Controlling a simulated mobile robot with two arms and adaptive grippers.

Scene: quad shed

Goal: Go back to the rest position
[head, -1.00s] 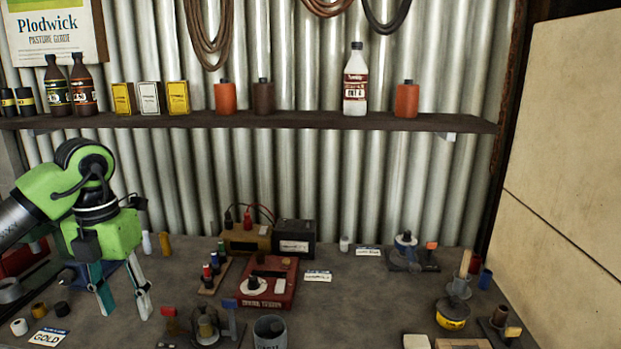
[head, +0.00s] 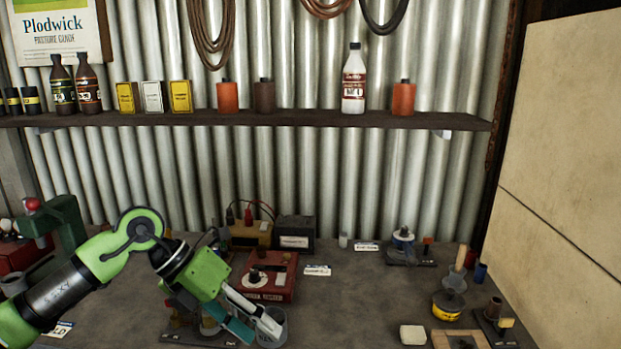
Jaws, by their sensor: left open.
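My left gripper (head: 258,331) reaches in from the left, low over the front middle of the bench (head: 345,305). Its pale and teal fingers are apart and point down to the right. The fingertips overlap the grey cup (head: 281,317) in the picture; I cannot tell whether they touch it. I see nothing held between the fingers. The gripper partly hides the cup and a dark tray of small items (head: 178,334) to its left. My right gripper is not in view.
Behind the gripper stand a red tester box (head: 281,291), a yellow-brown box (head: 249,236) and a black box (head: 296,233). A green vise (head: 58,222) is at the left. Tins and small trays sit at the right. A bottle shelf (head: 330,118) crosses the wall.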

